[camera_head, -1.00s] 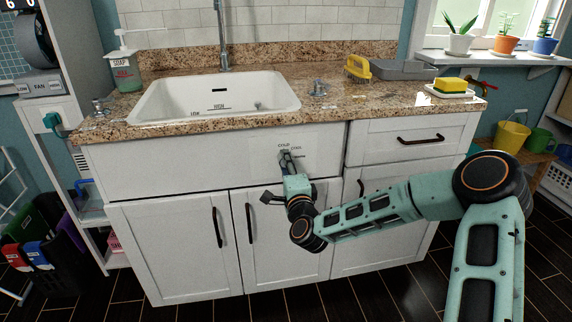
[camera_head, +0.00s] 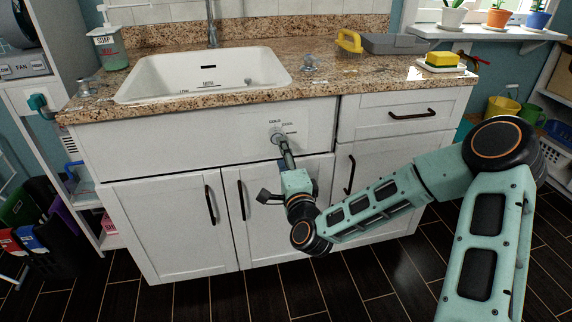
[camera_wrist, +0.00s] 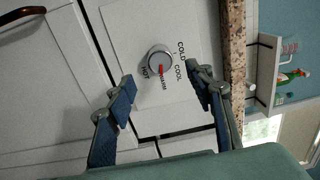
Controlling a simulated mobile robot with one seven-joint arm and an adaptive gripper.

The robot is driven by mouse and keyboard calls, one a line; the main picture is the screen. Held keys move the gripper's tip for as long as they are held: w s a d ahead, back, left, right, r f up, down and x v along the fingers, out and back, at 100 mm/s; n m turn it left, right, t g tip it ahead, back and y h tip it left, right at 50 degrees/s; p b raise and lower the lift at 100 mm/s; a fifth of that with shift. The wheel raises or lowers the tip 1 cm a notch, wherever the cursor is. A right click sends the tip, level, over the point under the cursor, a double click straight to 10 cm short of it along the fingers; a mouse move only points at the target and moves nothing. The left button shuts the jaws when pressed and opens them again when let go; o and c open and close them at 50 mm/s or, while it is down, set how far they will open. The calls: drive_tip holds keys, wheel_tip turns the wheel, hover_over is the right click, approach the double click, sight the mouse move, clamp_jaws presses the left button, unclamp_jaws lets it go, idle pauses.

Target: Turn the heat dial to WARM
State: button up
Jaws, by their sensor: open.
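The heat dial (camera_head: 277,137) is a round grey knob on the white panel under the sink. In the wrist view the dial (camera_wrist: 159,58) has a red pointer, with COLD, COOL, WARM and HOT printed around it. The red pointer lies toward the WARM label (camera_wrist: 162,83). My gripper (camera_head: 284,149) is just below and in front of the dial. In the wrist view its two blue-padded fingers (camera_wrist: 161,80) are spread apart, one to each side of the dial, with visible gaps. Nothing is held between them.
The granite counter edge (camera_head: 200,105) and white sink (camera_head: 127,92) are above the panel. Cabinet doors with dark handles (camera_head: 241,200) are below. A yellow brush (camera_head: 349,41), grey tray (camera_head: 395,44) and sponge (camera_head: 442,59) sit on the counter. The floor in front is clear.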

drive_tip(key=shift+v, duration=2.2)
drive_tip(key=shift+w, duration=0.1)
